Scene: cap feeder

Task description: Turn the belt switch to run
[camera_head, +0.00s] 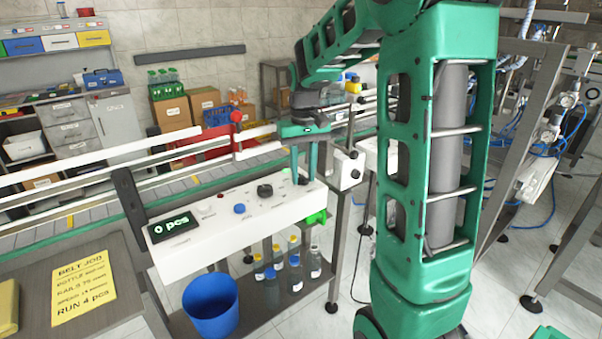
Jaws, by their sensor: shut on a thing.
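The white control panel (225,226) runs along the front of the conveyor, with a display (171,224) reading "0 pcs". A black knob (265,190), a blue button (239,208) and a small red part (220,195) sit on its top face. My gripper (303,177) points down at the panel's right end, right of the black knob. Its fingers are shut on a small control there, which looks like the belt switch. The fingers mostly hide that control, so I cannot tell which way it is turned. A green part (316,217) shows at the panel's right front.
White guide rails and the belt (90,212) run behind the panel. A blue bucket (211,305) and several bottles (294,272) stand on the shelf below. A yellow job sign (83,292) reading "RUN 4 pcs" lies at left. A red knob (236,116) rises behind the panel.

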